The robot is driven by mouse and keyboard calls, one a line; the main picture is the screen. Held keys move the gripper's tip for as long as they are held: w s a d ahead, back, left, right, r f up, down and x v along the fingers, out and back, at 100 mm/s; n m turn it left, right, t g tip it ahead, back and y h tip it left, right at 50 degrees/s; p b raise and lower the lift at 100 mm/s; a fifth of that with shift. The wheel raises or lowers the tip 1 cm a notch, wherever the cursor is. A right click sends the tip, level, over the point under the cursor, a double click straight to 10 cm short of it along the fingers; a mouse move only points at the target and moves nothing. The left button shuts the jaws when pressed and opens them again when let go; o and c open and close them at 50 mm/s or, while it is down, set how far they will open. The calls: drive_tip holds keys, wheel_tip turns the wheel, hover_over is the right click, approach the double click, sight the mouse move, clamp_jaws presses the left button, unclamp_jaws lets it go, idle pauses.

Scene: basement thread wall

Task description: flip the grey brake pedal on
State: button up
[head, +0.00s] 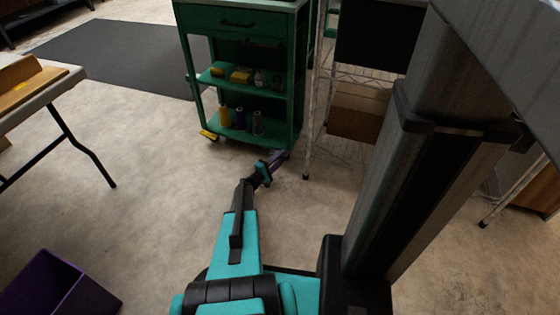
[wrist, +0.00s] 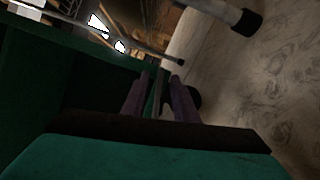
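My gripper (head: 275,158) reaches low to the right front corner of the green cart (head: 297,95), close to the floor. In the wrist view my gripper (wrist: 159,80) has its two purple fingers apart. A thin dark grey bar (wrist: 158,95) shows in the gap between them. I cannot tell whether it is the grey brake pedal or part of the cart, nor whether the fingers touch it. A dark round shape, perhaps a caster (wrist: 194,98), is partly hidden behind the right finger. In the head view my gripper covers this corner, and no grey pedal can be made out.
A yellow piece (head: 208,134) sits low at the cart's left corner. A wire rack (head: 309,150) stands just right of the cart. A purple bin (head: 60,285) and a table (head: 45,92) are at left. The floor (head: 150,215) between is clear.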

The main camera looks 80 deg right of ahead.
clamp_jaws()
drive_tip(key=shift+s+a+f+m+y+b, duration=0.15)
drive_tip(key=shift+m+y+b, duration=0.1)
drive_tip(key=shift+m+b, duration=0.3)
drive_tip(key=shift+f+m+y+b, duration=0.15)
drive_tip(key=shift+m+y+b, duration=0.1)
drive_tip(key=shift+m+b, duration=0.3)
drive_tip(key=shift+f+m+t+y+b, duration=0.25)
drive_tip(key=shift+m+t+y+b, duration=0.25)
drive_tip(key=shift+m+b, duration=0.95)
